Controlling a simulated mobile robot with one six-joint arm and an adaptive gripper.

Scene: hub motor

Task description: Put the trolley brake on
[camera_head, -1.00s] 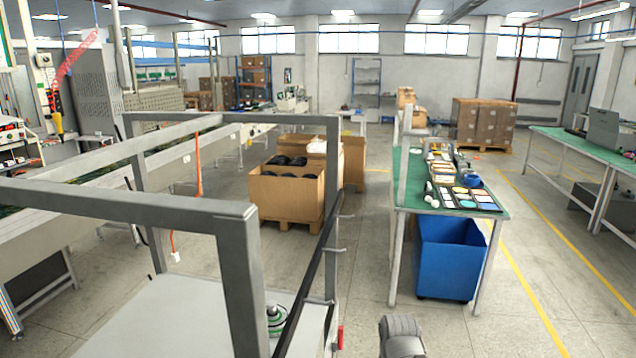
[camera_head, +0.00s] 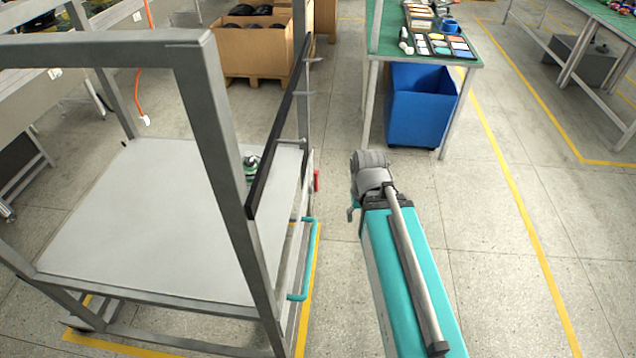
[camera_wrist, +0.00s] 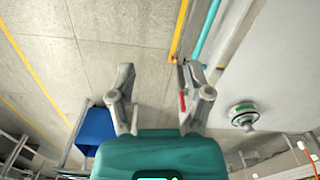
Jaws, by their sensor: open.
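The trolley (camera_head: 205,120) is a grey metal frame with a pale flat shelf, on the left in the head view. A small red lever (camera_head: 317,181), probably the brake, sticks out of its right side. A teal bar handle (camera_head: 305,260) is on the same side, nearer to me. In the wrist view the red lever (camera_wrist: 182,102) shows beside the right finger, apart from or touching it, I cannot tell. The teal handle (camera_wrist: 207,30) is farther up. My gripper (camera_wrist: 158,78) is open with nothing between its fingers.
A green and white part (camera_head: 250,168) sits on the trolley's shelf. A blue bin (camera_head: 420,108) stands under a green-topped table (camera_head: 470,58). A cardboard box (camera_head: 248,52) is behind the trolley. The floor right of my arm is clear, with yellow lines.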

